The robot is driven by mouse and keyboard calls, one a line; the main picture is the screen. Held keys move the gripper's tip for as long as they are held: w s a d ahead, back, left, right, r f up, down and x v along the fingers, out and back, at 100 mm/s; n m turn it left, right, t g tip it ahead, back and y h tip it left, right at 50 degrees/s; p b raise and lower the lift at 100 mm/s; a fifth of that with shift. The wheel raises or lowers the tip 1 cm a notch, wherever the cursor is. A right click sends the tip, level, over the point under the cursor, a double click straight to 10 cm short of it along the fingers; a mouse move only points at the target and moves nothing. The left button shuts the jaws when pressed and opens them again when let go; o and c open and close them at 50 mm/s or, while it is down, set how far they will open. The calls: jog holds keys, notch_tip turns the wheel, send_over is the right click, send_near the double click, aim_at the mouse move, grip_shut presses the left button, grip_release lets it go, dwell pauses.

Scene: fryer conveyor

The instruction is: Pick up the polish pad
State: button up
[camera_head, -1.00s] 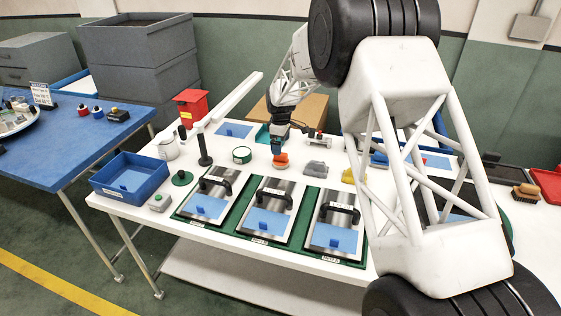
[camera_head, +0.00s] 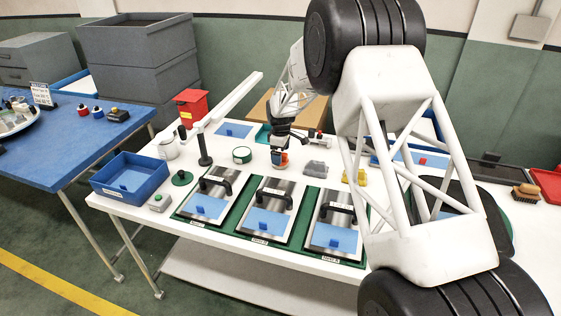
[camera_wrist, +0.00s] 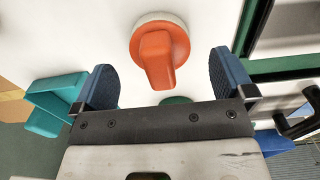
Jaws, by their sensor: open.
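An orange round piece with a raised grip and a pale rim below, which looks like the polish pad (camera_head: 279,162), sits on the white table. In the wrist view the polish pad (camera_wrist: 160,45) is between the fingers, its grip pointing toward the palm. My gripper (camera_head: 280,152) is just above it, pointing down. In the wrist view my gripper (camera_wrist: 163,68) is open, with one blue finger on each side of the pad and a visible gap on both sides. The head view partly hides the pad behind the fingers.
A grey block (camera_head: 316,168) and a yellow block (camera_head: 354,176) lie to the right. A green-rimmed round tin (camera_head: 242,155) is to the left. Metal plates with black handles (camera_head: 268,208) lie in front. A teal holder (camera_wrist: 55,103) shows beside one finger.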

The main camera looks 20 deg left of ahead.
jog(key=shift+f, duration=1.6)
jog(key=shift+c, duration=0.3)
jog(key=c, duration=1)
